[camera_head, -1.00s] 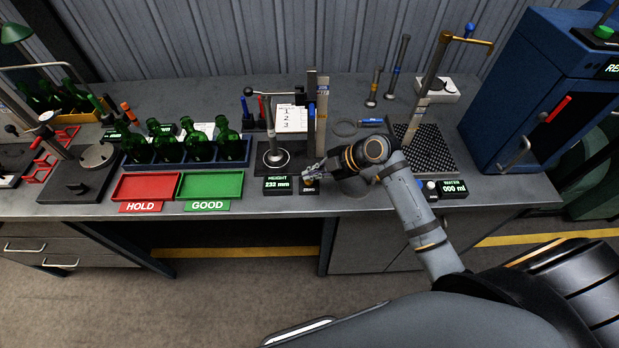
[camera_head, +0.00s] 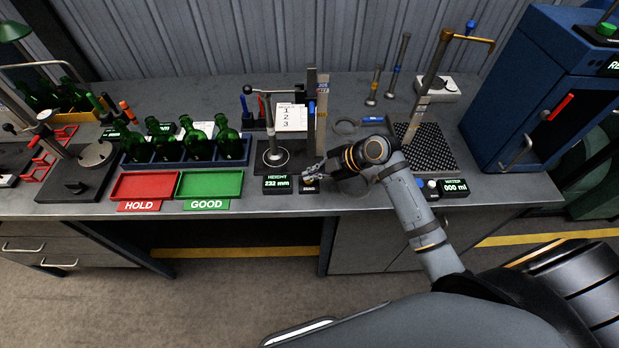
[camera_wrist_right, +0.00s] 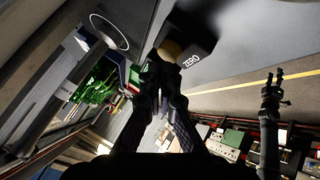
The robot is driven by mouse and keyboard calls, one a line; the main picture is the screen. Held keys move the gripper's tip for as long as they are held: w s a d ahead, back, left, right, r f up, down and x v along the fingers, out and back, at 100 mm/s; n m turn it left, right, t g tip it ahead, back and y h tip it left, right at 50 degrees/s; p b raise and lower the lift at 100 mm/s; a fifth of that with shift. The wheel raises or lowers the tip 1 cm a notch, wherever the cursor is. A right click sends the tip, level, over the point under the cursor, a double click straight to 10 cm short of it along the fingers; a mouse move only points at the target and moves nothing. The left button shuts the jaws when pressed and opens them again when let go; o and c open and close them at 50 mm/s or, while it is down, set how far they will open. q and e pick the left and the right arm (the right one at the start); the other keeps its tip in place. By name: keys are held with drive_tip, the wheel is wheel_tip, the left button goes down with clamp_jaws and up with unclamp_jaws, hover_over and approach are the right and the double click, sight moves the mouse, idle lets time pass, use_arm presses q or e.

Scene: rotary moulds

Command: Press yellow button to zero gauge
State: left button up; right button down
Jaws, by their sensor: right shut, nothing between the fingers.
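The yellow button (camera_wrist_right: 171,50) sits on a black box marked ZERO (camera_wrist_right: 200,42) in the right wrist view. My right gripper (camera_wrist_right: 160,70) is shut and empty, its tips at the button's edge; I cannot tell whether they touch it. In the head view my right gripper (camera_head: 309,178) is over the small black button box (camera_head: 309,187) and mostly hides the button. The height gauge display (camera_head: 277,184) beside it reads about 232 mm. My left gripper (camera_wrist_right: 284,86) shows in the right wrist view with its fingers apart, away from the bench.
Red HOLD (camera_head: 145,186) and green GOOD (camera_head: 210,184) trays lie to the left, with green bottles (camera_head: 198,145) in a rack behind. A water display (camera_head: 454,188) is to the right.

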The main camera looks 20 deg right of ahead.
drive_tip(key=shift+f, duration=0.4)
idle(0.4)
drive_tip(key=shift+r, duration=0.1)
drive_tip(key=shift+r+p, duration=0.3)
drive_tip(key=shift+r, duration=0.4)
wheel_tip(320, 180, up, 6)
drive_tip(key=p, duration=0.4)
idle(0.4)
